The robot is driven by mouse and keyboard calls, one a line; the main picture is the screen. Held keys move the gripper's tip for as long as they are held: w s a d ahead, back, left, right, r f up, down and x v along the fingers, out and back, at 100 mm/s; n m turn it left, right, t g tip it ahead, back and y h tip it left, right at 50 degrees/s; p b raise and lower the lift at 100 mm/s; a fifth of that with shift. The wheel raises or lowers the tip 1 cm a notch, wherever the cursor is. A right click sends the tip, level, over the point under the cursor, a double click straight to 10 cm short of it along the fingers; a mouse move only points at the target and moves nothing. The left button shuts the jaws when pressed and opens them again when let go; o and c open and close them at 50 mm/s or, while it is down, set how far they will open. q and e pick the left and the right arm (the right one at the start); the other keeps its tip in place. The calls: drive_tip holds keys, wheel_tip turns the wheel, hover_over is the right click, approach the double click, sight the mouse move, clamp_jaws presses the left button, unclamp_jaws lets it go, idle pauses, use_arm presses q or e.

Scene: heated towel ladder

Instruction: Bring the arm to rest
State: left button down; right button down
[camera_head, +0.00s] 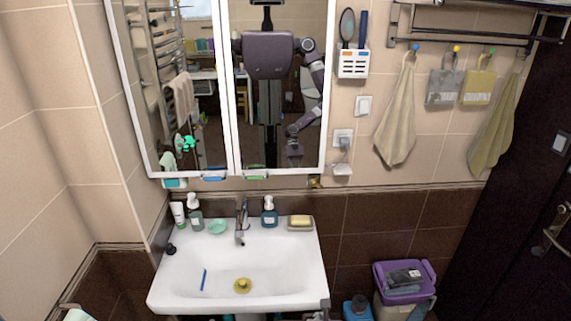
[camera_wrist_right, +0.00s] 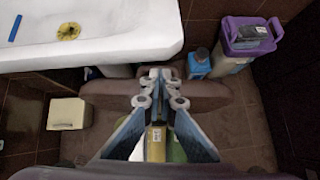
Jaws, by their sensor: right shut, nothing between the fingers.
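My right gripper (camera_wrist_right: 160,88) shows in the right wrist view, its fingers together with nothing between them. It hangs low in front of the white sink (camera_wrist_right: 90,50), apart from it, above the brown floor. In the head view, my body and one bent arm show reflected in the mirror cabinet (camera_head: 232,100). My left gripper does not show.
The sink (camera_head: 190,285) holds a blue stick (camera_head: 204,280) and a yellow drain plug (camera_head: 242,286). Bottles stand on its back edge. A purple-lidded bin (camera_head: 405,276) and a blue bottle (camera_head: 357,307) stand right of it. Towels hang on the right wall.

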drive_tip(key=s+a+r+m+g+y, duration=0.1)
drive_tip(key=s+a+r+m, duration=0.15)
drive_tip(key=s+m, duration=0.5)
drive_tip(key=s+a+r+m+g+y, duration=0.1)
drive_tip(key=s+a+r+m+g, duration=0.1)
drive_tip(key=s+a+m, duration=0.4)
drive_tip(key=s+d+r+m+g, duration=0.1)
drive_tip(key=s+d+r+m, duration=0.2)
drive_tip(key=s+d+m, duration=0.6)
drive_tip(key=s+d+r+m+g, duration=0.1)
drive_tip(key=s+d+r+m, duration=0.4)
drive_tip(key=s+m, duration=0.4)
wheel_tip(320, 180, down, 34)
drive_tip(key=g+b, duration=0.2)
drive_tip(key=b, duration=0.6)
drive_tip(key=s+d+f+b, duration=0.2)
drive_tip(key=s+f+b, duration=0.1)
drive_tip(key=s+f, duration=0.6)
drive_tip(key=s+d+f+g+h+b, duration=0.1)
drive_tip(key=s+d+f+b, duration=0.1)
drive_tip(key=s+f, duration=0.7)
wheel_tip(320, 180, down, 7)
drive_tip(key=shift+r+b, duration=0.2)
drive_tip(key=shift+b, duration=0.55)
